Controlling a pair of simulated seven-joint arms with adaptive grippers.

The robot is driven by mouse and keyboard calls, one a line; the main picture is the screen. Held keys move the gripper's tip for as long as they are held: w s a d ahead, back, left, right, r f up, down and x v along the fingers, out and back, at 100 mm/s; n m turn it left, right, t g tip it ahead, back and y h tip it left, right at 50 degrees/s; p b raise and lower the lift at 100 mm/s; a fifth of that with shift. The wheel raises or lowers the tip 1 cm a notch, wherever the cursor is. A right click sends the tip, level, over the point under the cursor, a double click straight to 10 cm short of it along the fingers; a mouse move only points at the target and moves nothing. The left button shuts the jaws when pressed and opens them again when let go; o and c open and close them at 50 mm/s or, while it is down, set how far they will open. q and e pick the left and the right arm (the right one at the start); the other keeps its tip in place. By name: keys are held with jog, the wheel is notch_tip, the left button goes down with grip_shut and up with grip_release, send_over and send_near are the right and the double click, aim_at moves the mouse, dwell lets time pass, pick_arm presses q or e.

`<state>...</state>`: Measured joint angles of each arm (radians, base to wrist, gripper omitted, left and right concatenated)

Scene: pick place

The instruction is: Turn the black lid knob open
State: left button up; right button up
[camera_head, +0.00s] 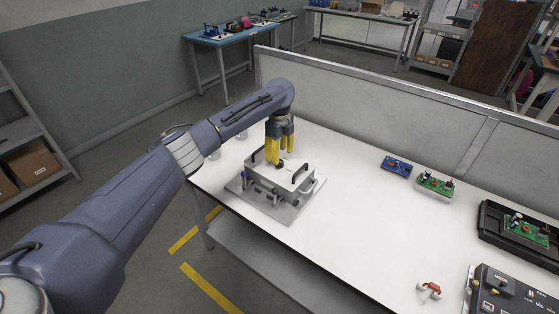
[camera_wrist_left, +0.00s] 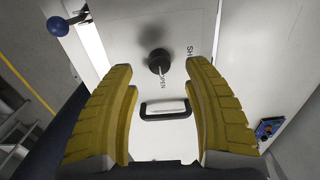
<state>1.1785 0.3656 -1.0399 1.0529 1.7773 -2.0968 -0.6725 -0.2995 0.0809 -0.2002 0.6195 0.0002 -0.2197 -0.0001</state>
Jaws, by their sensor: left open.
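The black lid knob (camera_wrist_left: 158,62) sits on the pale lid (camera_wrist_left: 190,22) of a box, with a white pointer line running towards the word OPEN. Part of another word, starting SH, is printed to its right. My left gripper (camera_head: 279,162) is open above the box (camera_head: 268,178) in the head view. In the left wrist view, the two yellow fingers of my left gripper (camera_wrist_left: 160,95) are spread wide, with the knob beyond and between them. In this view they appear apart from the knob. My right gripper is not in view.
A black handle (camera_wrist_left: 165,109) stands on the lid near the fingers. A blue ball-ended lever (camera_wrist_left: 57,26) is at the box's side. Circuit boards (camera_head: 435,184) and a red-handled part (camera_head: 430,290) lie to the right on the white table (camera_head: 350,222). The table's middle is clear.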

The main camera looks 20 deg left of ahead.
pick_arm(q)
notch_tip(320, 180, up, 8)
dwell(0.4)
jog(key=shift+f, duration=0.1)
